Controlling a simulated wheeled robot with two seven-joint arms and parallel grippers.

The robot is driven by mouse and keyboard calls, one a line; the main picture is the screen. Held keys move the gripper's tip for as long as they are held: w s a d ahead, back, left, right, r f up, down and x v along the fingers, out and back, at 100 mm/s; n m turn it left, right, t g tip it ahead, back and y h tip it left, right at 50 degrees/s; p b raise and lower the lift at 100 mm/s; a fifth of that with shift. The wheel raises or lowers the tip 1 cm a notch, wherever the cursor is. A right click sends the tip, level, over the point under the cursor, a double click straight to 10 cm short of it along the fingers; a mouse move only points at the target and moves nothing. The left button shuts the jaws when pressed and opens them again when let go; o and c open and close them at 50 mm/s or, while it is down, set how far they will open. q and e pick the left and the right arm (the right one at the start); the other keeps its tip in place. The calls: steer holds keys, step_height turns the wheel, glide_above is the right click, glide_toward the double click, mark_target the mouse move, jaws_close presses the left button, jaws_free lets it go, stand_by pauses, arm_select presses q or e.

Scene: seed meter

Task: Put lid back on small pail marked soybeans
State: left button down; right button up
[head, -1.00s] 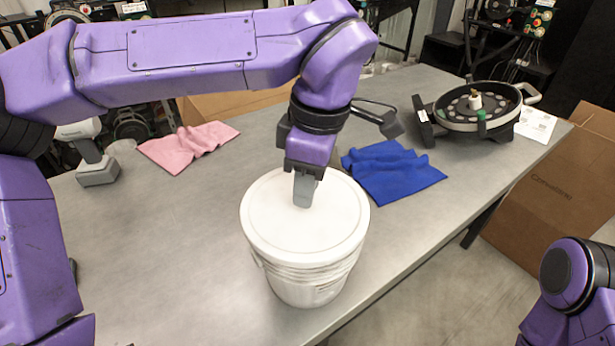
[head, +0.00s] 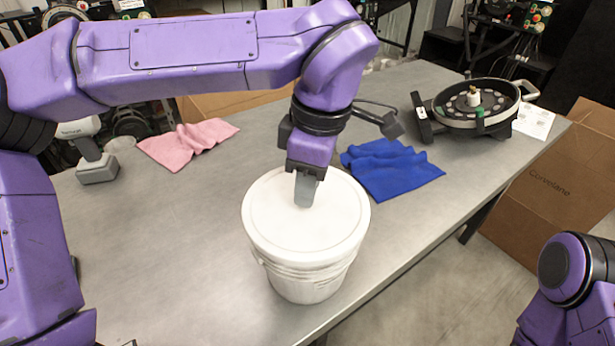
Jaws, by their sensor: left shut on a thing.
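A white pail (head: 305,285) stands near the front edge of the grey table. A round white lid (head: 280,225) covers its top and looks about level. No soybeans marking can be read on the side facing me. My left gripper (head: 305,194) points down at the far half of the lid and is shut on it. The fingers hide the spot they grip. I cannot tell whether the lid is fully seated all around the rim. My right gripper is out of view.
A blue cloth (head: 390,170) lies just right of the pail, a pink cloth (head: 187,145) behind left. A round seed meter (head: 477,105) stands at the back right, a grey handheld tool (head: 95,160) at the left. The table (head: 160,250) left of the pail is clear.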

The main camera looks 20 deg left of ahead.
arm_select(q)
steer(key=shift+p, duration=0.35)
stand_by(0.3)
steer(key=shift+f, duration=0.2)
stand_by(0.7)
steer(key=shift+p, duration=0.65)
stand_by(0.4)
steer(key=shift+c, duration=1.6)
jaws_free()
step_height(320, 180, up, 7)
steer(key=p, duration=0.8)
steer(key=shift+r, duration=0.1)
jaws_close()
